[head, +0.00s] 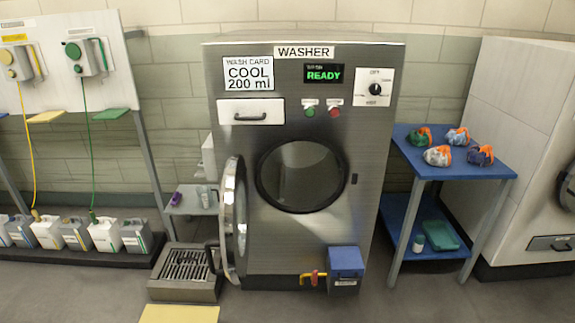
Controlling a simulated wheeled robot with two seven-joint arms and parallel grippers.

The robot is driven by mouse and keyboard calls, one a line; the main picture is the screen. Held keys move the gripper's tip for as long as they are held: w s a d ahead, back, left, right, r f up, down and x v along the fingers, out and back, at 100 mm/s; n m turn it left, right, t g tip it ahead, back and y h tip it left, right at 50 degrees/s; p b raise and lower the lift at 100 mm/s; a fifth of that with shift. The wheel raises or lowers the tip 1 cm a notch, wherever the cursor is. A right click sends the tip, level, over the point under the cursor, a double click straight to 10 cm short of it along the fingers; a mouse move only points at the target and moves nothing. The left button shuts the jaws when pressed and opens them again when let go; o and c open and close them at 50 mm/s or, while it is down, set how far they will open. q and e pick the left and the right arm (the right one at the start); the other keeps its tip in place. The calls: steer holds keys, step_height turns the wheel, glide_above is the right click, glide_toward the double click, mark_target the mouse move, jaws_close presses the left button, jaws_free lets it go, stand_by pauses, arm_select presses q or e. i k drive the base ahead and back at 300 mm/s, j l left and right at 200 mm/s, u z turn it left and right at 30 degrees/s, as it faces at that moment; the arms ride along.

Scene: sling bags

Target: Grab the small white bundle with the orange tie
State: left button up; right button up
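Several small tied bundles sit on the blue top of a side table (410,142) to the right of the washer. The front-left bundle (437,157) is whitish with an orange tie. The back-right bundle (458,138) is pale blue-grey with an orange tie. A dark purple bundle (481,157) with an orange tie is at the right. A dark green-blue bundle (420,137) with some orange is at the back left. Neither of my grippers is in view.
The washer (225,150) stands in the middle with its round door (233,220) swung open. A floor drain box (186,270) and a blue box (346,262) are on the floor. Jugs (105,235) line the left. The floor before the table is clear.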

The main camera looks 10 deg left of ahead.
mark_target(440, 156)
steer(key=j, duration=2)
steer(key=i+l, duration=0.2)
steer(key=l, duration=0.2)
steer(key=i+l, duration=0.2)
steer(key=l, duration=0.2)
steer(key=i+l, duration=0.15)
steer(key=l, duration=0.25)
steer(key=i+l, duration=0.2)
steer(key=l, duration=0.25)
steer(key=i+l, duration=0.2)
steer(key=l, duration=0.2)
steer(key=i+l, duration=0.2)
steer(key=l, duration=0.2)
steer(key=i+l, duration=0.2)
steer(key=l, duration=0.2)
